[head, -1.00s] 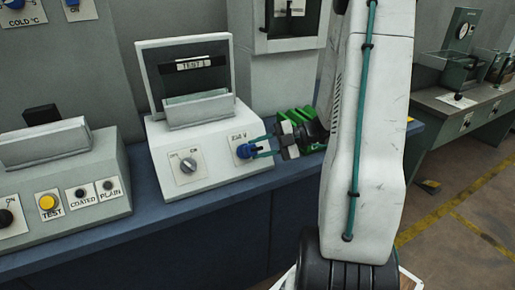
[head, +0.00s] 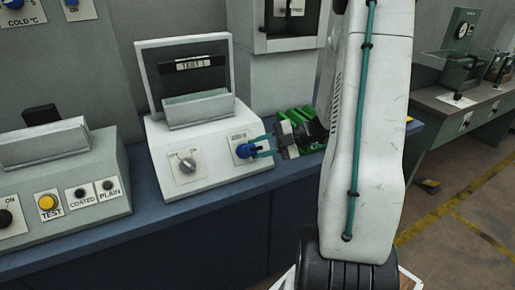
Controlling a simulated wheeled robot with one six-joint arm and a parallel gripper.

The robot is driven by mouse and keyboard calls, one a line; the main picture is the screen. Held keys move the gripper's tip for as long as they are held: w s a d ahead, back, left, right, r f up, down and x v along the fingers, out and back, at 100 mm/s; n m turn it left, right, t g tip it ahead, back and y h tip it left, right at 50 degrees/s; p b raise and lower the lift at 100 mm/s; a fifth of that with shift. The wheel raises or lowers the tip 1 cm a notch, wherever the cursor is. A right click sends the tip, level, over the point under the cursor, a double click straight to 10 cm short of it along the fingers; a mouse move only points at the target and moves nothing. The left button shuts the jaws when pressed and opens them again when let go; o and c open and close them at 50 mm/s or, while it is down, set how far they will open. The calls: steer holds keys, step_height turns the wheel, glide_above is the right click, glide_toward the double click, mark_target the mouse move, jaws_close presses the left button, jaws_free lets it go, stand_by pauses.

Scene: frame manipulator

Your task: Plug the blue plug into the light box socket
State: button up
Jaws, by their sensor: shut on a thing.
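The light box (head: 210,168) is a white sloped housing with an upright dark panel labelled TEST. The blue plug (head: 245,150) is at the right of its front face, over the socket plate. The socket itself is hidden behind the plug, and I cannot tell how far the plug is in. My gripper (head: 260,147) reaches in from the right with teal fingers, which are shut on the blue plug.
A grey knob (head: 187,165) sits left of the plug on the light box. A grey test unit (head: 65,180) with a yellow button stands to the left. A green rack (head: 300,120) is behind my gripper. The blue bench (head: 215,205) has bare room in front.

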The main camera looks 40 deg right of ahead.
steer(key=shift+w+d+f, duration=0.1)
steer(key=shift+w+f, duration=0.15)
steer(key=shift+w, duration=0.1)
stand_by(0.3)
steer(key=o, duration=1)
steer(key=v, duration=0.7)
steer(key=shift+s+d, duration=0.2)
steer(key=shift+d, duration=0.1)
